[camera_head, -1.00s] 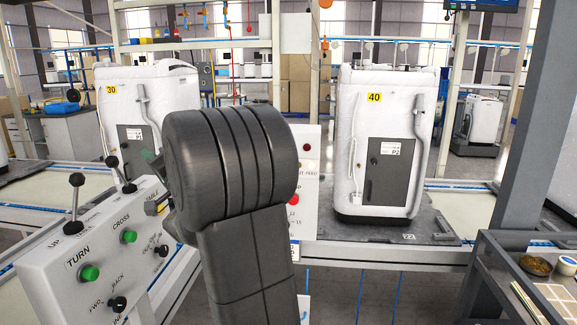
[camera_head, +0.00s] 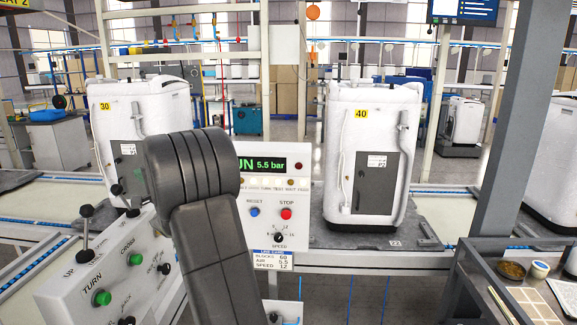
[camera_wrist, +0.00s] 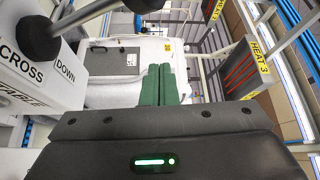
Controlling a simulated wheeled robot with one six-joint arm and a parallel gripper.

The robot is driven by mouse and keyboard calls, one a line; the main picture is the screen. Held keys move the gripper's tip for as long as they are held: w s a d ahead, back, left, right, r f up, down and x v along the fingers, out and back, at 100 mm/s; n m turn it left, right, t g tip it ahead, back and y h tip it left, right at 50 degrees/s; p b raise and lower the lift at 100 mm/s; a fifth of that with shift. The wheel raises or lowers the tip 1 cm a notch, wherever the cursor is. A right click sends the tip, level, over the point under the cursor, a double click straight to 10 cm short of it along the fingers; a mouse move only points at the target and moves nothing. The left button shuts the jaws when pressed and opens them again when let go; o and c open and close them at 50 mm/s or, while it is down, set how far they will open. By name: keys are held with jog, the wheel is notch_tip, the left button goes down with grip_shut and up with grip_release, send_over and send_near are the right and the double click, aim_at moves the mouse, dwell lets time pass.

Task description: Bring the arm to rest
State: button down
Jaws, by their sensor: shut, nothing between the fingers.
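My gripper (camera_wrist: 159,85) shows in the wrist view, its two green fingers together with nothing between them. It is above or beside the control box, and a white washer-like unit lies beyond the fingertips. In the head view my dark grey arm rises from the bottom and bends at a thick rounded joint in the middle left. That arm hides the gripper itself in the head view. The white control box (camera_head: 75,283) with levers and green buttons stands to the left of the arm. It also shows at the upper left of the wrist view (camera_wrist: 25,85).
A run panel (camera_head: 240,219) with reset and stop buttons stands just behind my arm. White units numbered 30 (camera_head: 105,140) and 40 (camera_head: 345,150) stand on the line. A grey post (camera_head: 497,140) and a tray table (camera_head: 480,285) are at the right.

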jog(key=w+m+p, duration=0.1)
jog(key=w+f+m+h+p, duration=0.1)
jog(key=p, duration=0.1)
jog(key=shift+w+a+m+g+h+p, duration=0.1)
jog(key=shift+w+m+g+h+p, duration=0.2)
jog(key=shift+g, duration=0.1)
jog(key=shift+f, duration=0.1)
jog(key=shift+s, duration=0.1)
